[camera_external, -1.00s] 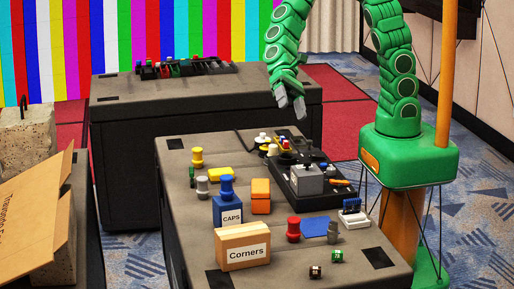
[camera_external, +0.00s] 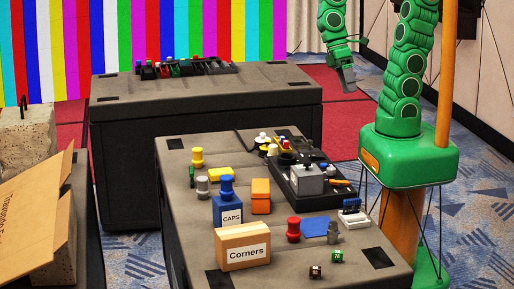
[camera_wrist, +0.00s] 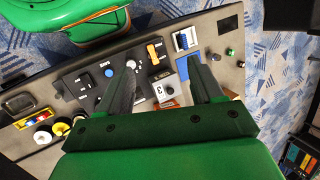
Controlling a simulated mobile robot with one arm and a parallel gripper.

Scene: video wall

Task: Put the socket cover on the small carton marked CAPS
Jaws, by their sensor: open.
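The small blue carton marked CAPS (camera_external: 228,212) stands upright near the middle of the near table. A blue flanged piece (camera_external: 227,186) stands on top of it; I cannot tell whether this is the socket cover. No other thing is clearly a socket cover. My gripper (camera_external: 347,84) is raised at the back right, beyond the table's right edge in the external view, apart from the carton. In the wrist view its two fingers (camera_wrist: 160,63) are spread, with nothing held between them. The CAPS carton is not recognisable in the wrist view.
A carton marked Corners (camera_external: 243,248) stands in front of the CAPS carton. Yellow, grey and red flanged pieces (camera_external: 293,230) stand around. A black panel with a grey box (camera_external: 307,180) lies at the right.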

